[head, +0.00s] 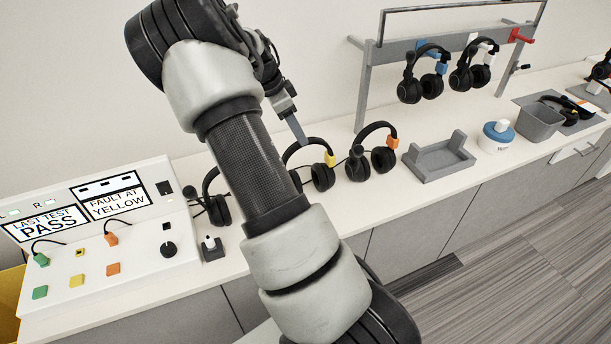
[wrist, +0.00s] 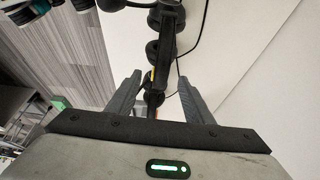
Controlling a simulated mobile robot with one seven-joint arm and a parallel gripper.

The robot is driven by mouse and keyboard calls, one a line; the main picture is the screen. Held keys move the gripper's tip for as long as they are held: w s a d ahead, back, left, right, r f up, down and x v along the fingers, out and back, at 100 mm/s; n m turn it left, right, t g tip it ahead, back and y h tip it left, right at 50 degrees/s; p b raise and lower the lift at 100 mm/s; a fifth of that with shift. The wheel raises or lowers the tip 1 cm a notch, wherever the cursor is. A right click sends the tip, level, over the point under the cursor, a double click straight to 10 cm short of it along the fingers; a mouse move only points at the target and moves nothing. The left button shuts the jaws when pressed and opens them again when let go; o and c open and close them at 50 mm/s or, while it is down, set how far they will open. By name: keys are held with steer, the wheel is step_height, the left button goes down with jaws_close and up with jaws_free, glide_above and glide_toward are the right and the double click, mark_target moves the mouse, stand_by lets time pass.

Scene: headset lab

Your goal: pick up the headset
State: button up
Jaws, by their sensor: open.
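Several black headsets stand on the counter. The one with a yellow tag (head: 323,177) is partly hidden behind my arm; its band rises just below my gripper. One with an orange tag (head: 358,167) stands to its right, and a third (head: 219,209) is to the left, partly hidden by my arm. My gripper (head: 301,142) points down near the top of the yellow-tagged headset's band. In the wrist view my gripper (wrist: 160,82) is open, with a dark headset part (wrist: 164,50) and a bit of yellow showing between the fingers. I cannot tell whether the fingers touch it.
A white test panel (head: 105,255) at left reads "LAST TEST PASS" and "FAULT AT YELLOW". A grey cradle (head: 437,169), a blue-and-white tub (head: 497,137) and a grey bin (head: 540,122) stand to the right. A rack (head: 363,85) with two hanging headsets is behind.

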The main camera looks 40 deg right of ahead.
mark_target(310, 148)
steer(key=x, duration=0.9)
steer(key=shift+d+p, duration=0.4)
steer(key=shift+d, duration=0.05)
steer(key=shift+d+f, duration=0.1)
steer(key=shift+f, duration=0.4)
jaws_close()
